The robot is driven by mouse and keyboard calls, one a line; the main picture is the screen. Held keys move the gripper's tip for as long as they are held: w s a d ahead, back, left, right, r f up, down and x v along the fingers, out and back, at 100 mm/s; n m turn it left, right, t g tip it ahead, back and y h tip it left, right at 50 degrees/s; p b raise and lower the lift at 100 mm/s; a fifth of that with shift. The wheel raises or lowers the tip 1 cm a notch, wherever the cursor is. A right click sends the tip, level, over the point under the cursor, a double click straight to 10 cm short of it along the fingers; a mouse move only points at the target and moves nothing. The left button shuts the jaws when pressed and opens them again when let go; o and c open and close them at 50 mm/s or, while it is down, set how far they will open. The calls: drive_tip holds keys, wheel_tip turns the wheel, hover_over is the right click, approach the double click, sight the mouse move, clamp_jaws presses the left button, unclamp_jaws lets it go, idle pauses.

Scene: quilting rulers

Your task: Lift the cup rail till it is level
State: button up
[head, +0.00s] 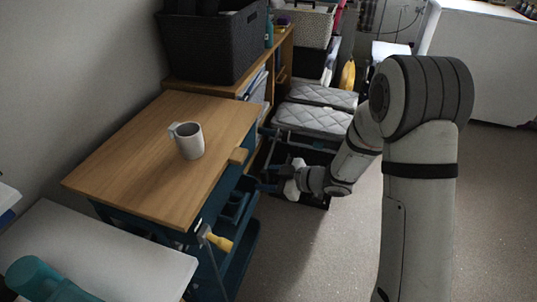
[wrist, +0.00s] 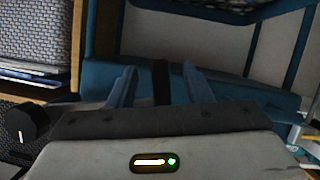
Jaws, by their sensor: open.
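A grey cup (head: 189,141) stands upright on the wooden top (head: 150,175) of a blue cart. I cannot make out for sure which part is the cup rail. My gripper (head: 272,179) is low beside the cart's right end, below the level of its top. In the wrist view, my gripper (wrist: 156,78) has its two blue-grey fingers apart. A narrow dark upright strip (wrist: 161,80) shows between them, in front of a blue edge. I cannot tell whether the fingers touch anything.
A white surface (head: 85,250) stands at the near left, and quilted grey pads (head: 312,119) lie beyond my gripper. The floor on the right is clear.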

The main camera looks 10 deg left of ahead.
drive_tip(key=p+v, duration=0.3)
drive_tip(key=v, duration=0.3)
drive_tip(key=shift+d, duration=0.3)
drive_tip(key=shift+r, duration=0.15)
